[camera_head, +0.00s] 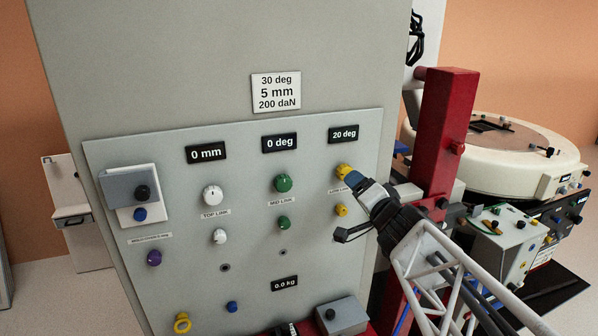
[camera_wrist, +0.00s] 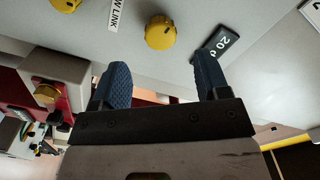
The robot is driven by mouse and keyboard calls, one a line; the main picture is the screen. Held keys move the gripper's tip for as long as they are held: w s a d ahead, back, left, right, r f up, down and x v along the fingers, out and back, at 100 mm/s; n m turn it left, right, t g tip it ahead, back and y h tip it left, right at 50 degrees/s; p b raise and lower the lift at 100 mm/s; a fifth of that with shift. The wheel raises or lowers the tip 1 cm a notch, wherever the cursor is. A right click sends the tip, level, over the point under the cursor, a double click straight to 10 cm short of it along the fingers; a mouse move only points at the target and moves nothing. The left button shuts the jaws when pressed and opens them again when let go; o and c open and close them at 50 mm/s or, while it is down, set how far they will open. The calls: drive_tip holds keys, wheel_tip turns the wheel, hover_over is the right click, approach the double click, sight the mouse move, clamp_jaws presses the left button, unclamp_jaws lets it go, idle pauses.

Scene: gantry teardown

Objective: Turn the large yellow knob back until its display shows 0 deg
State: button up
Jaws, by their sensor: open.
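The large yellow knob (camera_head: 343,170) is on the right of the grey panel, under a black display (camera_head: 344,134) that reads 20 deg. My gripper (camera_head: 356,181) is just to the right of and below this knob, partly covering the label under it. In the wrist view the knob (camera_wrist: 160,32) lies ahead of the gap between my two blue fingers (camera_wrist: 161,66). The fingers are apart, with nothing between them; the knob seems to be beyond their tips. The display (camera_wrist: 216,43) is partly hidden by the right finger there.
A smaller yellow knob (camera_head: 341,210) sits just below. Green knobs (camera_head: 283,183) and white knobs (camera_head: 213,195) are to the left, with displays 0 deg (camera_head: 279,143) and 0 mm (camera_head: 206,152). A red post (camera_head: 446,130) stands close right of the panel.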

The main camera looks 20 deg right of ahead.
sight(344, 172)
drive_tip(key=shift+w, duration=3.85)
drive_tip(key=c, duration=0.9)
drive_tip(key=shift+c, duration=0.2)
